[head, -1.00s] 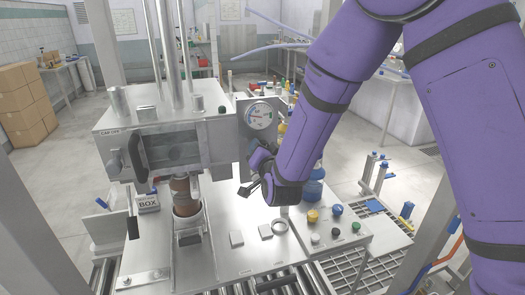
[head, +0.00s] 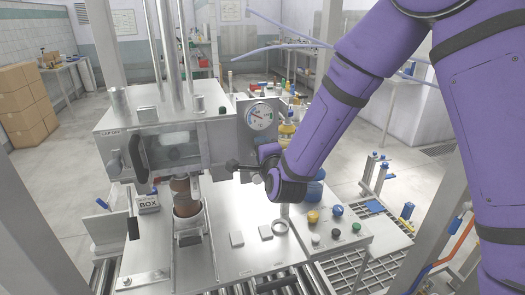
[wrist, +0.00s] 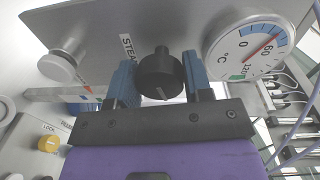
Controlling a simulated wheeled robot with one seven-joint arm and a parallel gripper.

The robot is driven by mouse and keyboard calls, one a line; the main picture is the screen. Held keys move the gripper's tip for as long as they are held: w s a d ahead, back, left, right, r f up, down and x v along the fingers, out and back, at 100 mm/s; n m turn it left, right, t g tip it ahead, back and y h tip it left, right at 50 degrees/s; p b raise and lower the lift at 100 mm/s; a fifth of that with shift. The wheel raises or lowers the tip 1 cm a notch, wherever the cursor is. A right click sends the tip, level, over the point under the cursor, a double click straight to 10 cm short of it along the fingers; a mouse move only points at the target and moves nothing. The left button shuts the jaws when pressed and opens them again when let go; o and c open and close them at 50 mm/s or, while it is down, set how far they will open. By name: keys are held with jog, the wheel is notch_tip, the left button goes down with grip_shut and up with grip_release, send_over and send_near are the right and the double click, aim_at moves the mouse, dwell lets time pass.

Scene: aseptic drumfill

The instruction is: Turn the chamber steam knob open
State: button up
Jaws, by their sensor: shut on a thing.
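The steam knob (wrist: 160,76) is a round black knob with a pale pointer mark. In the wrist view it stands on the grey metal panel (wrist: 115,18) beside a partly hidden label that begins "STEA". My gripper (wrist: 160,82) is shut on the knob, with one blue finger on each side of it. In the head view my gripper (head: 250,167) is at the panel, just below the round gauge (head: 259,117), and the knob is largely hidden there. The gauge also shows in the wrist view (wrist: 255,45), with a °C dial and a red needle.
A second, pale knob (wrist: 62,64) sits on the same panel. The chamber window with its dark handle (head: 137,158) is left of my gripper. Coloured buttons (head: 336,210) sit on a console at lower right. A brown container (head: 186,203) stands below the chamber.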

jog(key=shift+m, duration=1.1)
jog(key=o, duration=0.9)
jog(key=shift+s, duration=0.1)
jog(key=v, duration=1)
jog(key=shift+s+d, duration=0.2)
jog(key=shift+s, duration=0.1)
jog(key=shift+r, duration=0.1)
